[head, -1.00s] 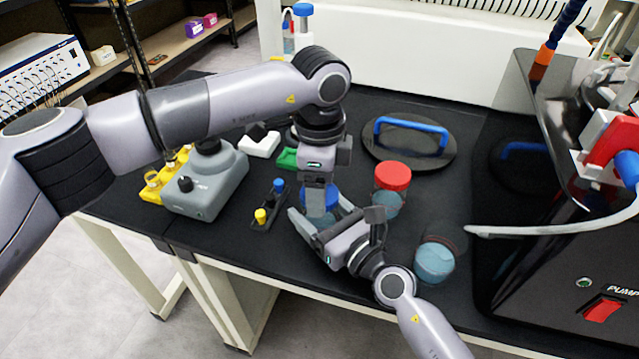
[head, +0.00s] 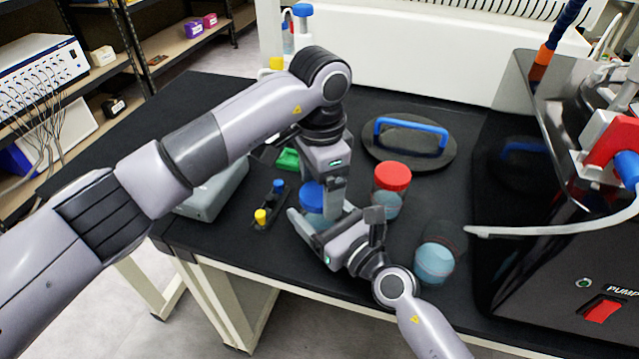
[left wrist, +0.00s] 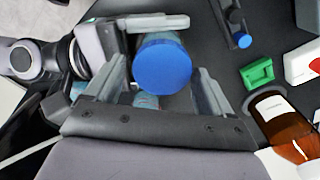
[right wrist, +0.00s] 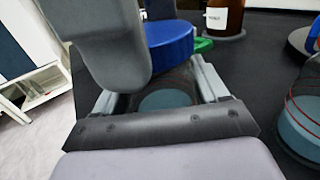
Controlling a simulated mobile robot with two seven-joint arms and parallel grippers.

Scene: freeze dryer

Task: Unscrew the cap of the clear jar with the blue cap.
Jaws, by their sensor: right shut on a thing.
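The clear jar (right wrist: 165,90) with pale blue content stands upright on the black bench. Its blue cap (head: 312,197) sits on top and also shows in the left wrist view (left wrist: 163,65). My right gripper (head: 322,228) is shut on the jar's body, low down, one finger on each side. My left gripper (head: 325,190) points down from above at the cap. In the left wrist view its fingers stand open on either side of the cap, with a visible gap at the left finger. Part of the jar is hidden behind the grippers in the head view.
A red-capped jar (head: 391,178) and another jar with blue content (head: 433,263) stand to the right. A round lid with a blue handle (head: 410,128) lies behind. The pump machine (head: 560,260) fills the right.

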